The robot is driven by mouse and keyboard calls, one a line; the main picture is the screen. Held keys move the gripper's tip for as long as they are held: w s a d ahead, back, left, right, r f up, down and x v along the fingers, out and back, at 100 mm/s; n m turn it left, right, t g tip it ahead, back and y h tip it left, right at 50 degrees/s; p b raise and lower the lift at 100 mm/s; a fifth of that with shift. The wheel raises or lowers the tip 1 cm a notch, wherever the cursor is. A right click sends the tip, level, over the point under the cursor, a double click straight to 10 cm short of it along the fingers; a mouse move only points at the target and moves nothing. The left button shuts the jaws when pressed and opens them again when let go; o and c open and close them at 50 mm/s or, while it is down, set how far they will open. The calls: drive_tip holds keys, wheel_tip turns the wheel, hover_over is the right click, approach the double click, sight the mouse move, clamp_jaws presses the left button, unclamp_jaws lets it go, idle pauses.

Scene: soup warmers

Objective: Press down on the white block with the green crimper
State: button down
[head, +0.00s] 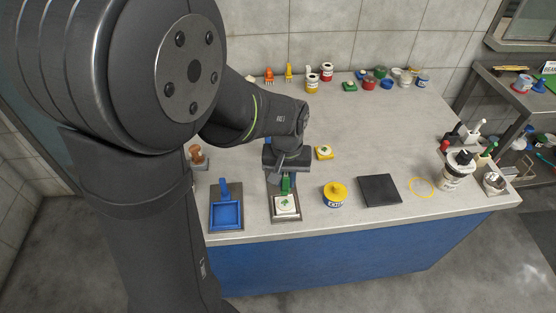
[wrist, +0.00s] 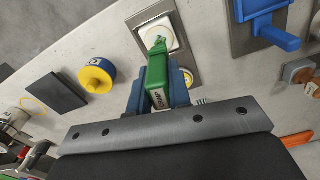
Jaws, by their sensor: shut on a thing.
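The green crimper (wrist: 158,68) is in my gripper (wrist: 159,88), which is shut on it; its green body points toward the white block in the wrist view. In the head view the crimper (head: 286,184) shows just below my gripper (head: 284,178). The white block (head: 286,205) has a green mark on top and lies on a grey plate (head: 287,219) near the counter's front edge. In the wrist view the white block (wrist: 158,33) is partly covered by the crimper's tip. I cannot tell whether the tip touches the block.
A blue square tool (head: 227,213) lies on a plate to the left. A yellow-lidded can (head: 335,195) and a dark square pad (head: 379,190) stand to the right. The counter's middle (head: 370,130) is clear.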

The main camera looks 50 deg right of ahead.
sight(286, 191)
drive_tip(key=shift+f, duration=2.75)
drive_tip(key=shift+a+f, duration=0.1)
drive_tip(key=shift+f, duration=0.75)
drive_tip(key=shift+r, duration=4.1)
